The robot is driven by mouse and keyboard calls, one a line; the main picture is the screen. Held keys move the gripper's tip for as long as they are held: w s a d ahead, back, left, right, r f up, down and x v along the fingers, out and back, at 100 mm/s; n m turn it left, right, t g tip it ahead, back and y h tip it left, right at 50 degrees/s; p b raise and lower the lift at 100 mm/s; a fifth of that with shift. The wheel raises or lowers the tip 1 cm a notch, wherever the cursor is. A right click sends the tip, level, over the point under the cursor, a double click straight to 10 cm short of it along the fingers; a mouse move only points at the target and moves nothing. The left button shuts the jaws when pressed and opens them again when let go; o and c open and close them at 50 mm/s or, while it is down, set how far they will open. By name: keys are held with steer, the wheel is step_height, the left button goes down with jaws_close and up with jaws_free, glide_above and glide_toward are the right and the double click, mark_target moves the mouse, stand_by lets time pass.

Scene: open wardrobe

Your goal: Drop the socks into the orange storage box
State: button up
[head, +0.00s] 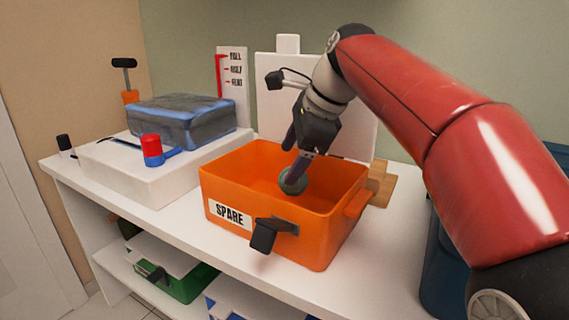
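The orange storage box (335,225) stands open on the white shelf top in the head view, with a "SPARE" label on its front. A round grey-green bundle, which looks like the rolled socks (293,183), is inside the box's opening, below the level of the back rim. My gripper (295,170) reaches down from above into the box, its dark fingers at the bundle. The fingers appear closed on it, though the far finger is partly hidden. I cannot tell whether the bundle touches the box floor.
A white case (150,165) and a grey-blue bundle (185,118) are at left, near a red-and-blue object (153,150). A black handle-like piece (265,235) juts from the box front. A wooden block (380,184) is right of the box. A green bin (180,284) sits below.

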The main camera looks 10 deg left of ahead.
steer(key=shift+o, duration=1.1)
steer(key=p+v, duration=0.2)
steer(key=v, duration=0.5)
steer(key=shift+d+r, duration=0.15)
steer(key=shift+r, duration=0.2)
